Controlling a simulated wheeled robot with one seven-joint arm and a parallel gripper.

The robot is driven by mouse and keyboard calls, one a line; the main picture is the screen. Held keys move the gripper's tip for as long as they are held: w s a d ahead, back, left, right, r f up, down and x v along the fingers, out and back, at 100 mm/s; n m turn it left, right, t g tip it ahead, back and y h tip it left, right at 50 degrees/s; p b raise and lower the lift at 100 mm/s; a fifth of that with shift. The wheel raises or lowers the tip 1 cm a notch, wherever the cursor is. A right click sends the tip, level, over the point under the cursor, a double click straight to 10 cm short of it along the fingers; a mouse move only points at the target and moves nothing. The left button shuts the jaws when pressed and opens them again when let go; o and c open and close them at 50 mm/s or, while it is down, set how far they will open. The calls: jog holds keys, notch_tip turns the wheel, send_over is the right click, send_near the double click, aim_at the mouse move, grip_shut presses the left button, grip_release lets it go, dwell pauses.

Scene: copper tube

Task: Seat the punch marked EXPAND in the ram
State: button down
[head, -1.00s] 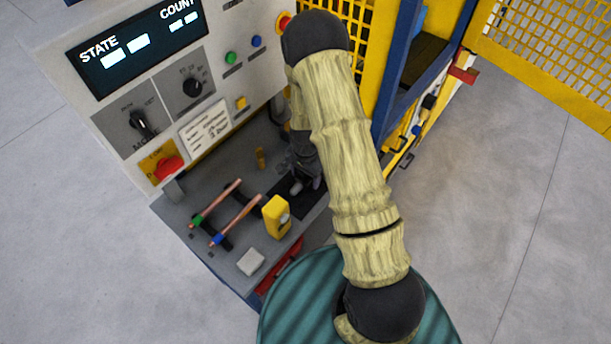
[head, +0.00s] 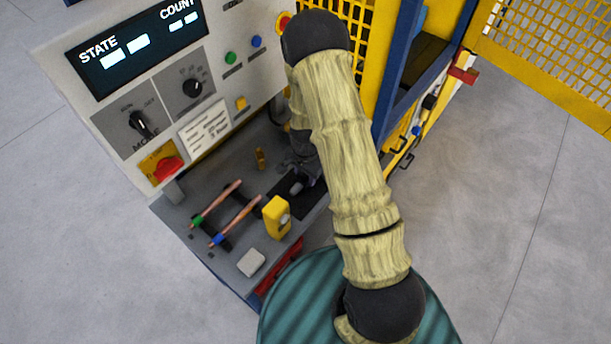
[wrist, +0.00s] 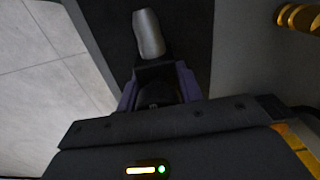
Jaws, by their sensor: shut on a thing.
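My gripper (head: 305,173) is low over a dark mat (head: 309,203) on the machine's grey shelf, partly hidden behind my arm. In the wrist view my gripper (wrist: 157,84) is shut on a smooth grey metal punch (wrist: 148,32), which sticks out beyond the fingers over the dark surface. The punch also shows in the head view (head: 296,187) as a small grey piece. I cannot read any EXPAND marking on it, and I cannot tell whether it touches the mat. I cannot make out the ram.
Two copper tubes (head: 236,220) lie on dark rests at the shelf's left. A yellow block (head: 276,216) stands near the mat, with a pale block (head: 251,262) in front. A small brass piece (head: 260,158) stands behind. The control panel (head: 215,75) rises behind the shelf.

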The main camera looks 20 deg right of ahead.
notch_tip(320, 180, up, 10)
jog(key=b, duration=0.2)
jog(key=shift+b, duration=0.35)
dwell(0.8)
